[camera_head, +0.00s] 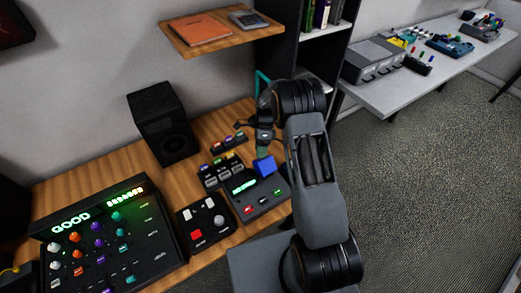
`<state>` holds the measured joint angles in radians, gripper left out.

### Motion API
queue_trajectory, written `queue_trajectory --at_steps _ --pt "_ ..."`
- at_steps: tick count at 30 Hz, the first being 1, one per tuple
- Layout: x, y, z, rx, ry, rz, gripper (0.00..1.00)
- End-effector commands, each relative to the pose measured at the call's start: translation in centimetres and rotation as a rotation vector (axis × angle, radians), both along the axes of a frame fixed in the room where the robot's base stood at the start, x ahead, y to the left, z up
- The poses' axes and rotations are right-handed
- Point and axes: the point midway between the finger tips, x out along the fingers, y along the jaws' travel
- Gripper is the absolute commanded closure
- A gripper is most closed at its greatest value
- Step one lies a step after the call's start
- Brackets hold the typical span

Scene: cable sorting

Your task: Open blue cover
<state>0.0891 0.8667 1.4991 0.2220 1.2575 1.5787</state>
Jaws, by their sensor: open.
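The blue cover (265,166) is a small blue block at the back right of a dark device (262,204) with a lit green display and red and green buttons. Whether the cover is closed or tilted up is too small to tell. My gripper (262,149) is open, just above and behind the blue cover, pointing down. Its fingers are small and partly merge with the dark background, so I cannot tell whether they touch the cover. My arm comes in from the lower right.
A button panel (222,172) and a pad with a red button (205,222) are left of the device. A large mixer (105,245) reading GOOD is front left. A black speaker (163,124) stands behind. A wooden shelf (222,36) hangs above. Floor at right is clear.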

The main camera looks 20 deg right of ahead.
Motion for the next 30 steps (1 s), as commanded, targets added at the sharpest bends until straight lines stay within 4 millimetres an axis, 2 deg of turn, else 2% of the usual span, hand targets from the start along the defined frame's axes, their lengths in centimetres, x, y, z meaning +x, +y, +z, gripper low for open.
queue_trajectory --at_steps 5,12,18,29,30 --pt "0.8 -0.4 1.2 -0.001 -0.004 0.000 0.52" --pt "2.3 -1.3 4.4 0.000 -0.004 0.000 0.52" --pt "3.0 -1.7 6.0 -0.001 -0.002 0.000 0.52" --pt "3.2 -1.8 6.5 0.000 0.000 0.000 0.52" --pt "3.2 -1.8 6.5 0.000 0.000 0.000 0.56"
